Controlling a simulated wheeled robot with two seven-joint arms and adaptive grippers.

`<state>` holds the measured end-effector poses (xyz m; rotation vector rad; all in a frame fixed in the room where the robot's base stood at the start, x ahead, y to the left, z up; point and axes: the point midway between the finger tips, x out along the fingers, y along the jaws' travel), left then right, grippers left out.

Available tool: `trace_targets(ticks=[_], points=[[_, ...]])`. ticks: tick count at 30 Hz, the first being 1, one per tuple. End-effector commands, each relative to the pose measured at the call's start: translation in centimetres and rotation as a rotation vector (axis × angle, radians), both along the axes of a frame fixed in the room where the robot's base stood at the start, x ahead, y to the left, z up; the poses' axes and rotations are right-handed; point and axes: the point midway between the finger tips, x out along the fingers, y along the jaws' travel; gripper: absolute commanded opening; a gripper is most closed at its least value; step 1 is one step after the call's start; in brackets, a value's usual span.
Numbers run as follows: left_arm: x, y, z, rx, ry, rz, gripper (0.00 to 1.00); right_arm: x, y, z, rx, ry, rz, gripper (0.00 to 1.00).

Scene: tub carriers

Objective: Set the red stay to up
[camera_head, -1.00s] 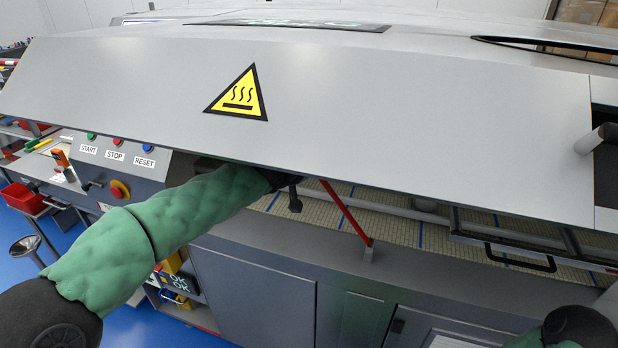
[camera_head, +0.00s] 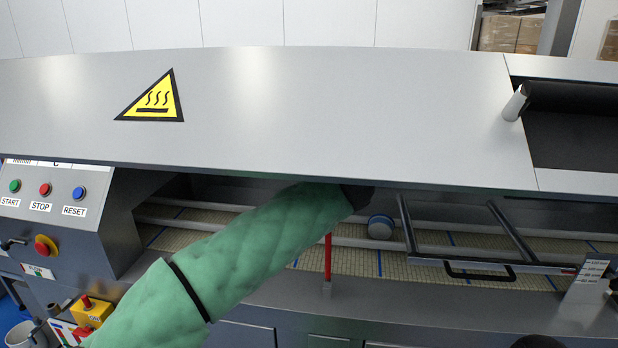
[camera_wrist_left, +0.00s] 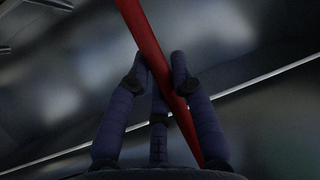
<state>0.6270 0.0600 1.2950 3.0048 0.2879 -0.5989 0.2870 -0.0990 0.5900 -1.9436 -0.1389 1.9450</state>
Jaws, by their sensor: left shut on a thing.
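The red stay (camera_head: 328,258) rises nearly upright in the head view from a small grey bracket (camera_head: 327,288) on the machine's front ledge. Its upper part is hidden behind my left sleeve and the grey hood (camera_head: 300,110). My left arm reaches under the hood's lower edge, and its gripper is mostly hidden there. In the left wrist view the fingers of my left gripper (camera_wrist_left: 162,72) are closed around the red stay (camera_wrist_left: 143,28), which runs diagonally between them. My right gripper is out of view.
A framed panel with a black handle (camera_head: 480,272) stands right of my left arm, beside a round blue-grey part (camera_head: 380,227). A control box with START, STOP and RESET buttons (camera_head: 45,190) is at left. The tiled mesh bed (camera_head: 430,245) lies under the hood.

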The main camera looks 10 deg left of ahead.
Motion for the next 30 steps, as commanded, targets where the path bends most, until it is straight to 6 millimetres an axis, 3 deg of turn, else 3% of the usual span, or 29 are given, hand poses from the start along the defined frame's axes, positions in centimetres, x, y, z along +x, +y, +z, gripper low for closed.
trace_targets(ticks=[6, 20, 21, 23, 30], points=[[0.0, -1.6, -0.3, 0.053, 0.004, -0.001, 0.00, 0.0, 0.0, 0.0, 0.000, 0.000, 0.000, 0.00], [0.1, -1.8, -0.4, 0.064, 0.006, 0.000, 0.00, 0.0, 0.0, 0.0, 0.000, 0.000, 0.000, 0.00], [0.1, -1.8, -0.4, 0.064, 0.006, 0.000, 0.32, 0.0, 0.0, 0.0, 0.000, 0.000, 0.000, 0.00], [0.1, -1.8, -0.3, 0.064, 0.006, 0.000, 0.48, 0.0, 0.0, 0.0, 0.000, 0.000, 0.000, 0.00], [0.0, -1.8, -0.2, 0.063, 0.002, 0.000, 0.48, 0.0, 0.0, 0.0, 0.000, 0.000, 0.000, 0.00]])
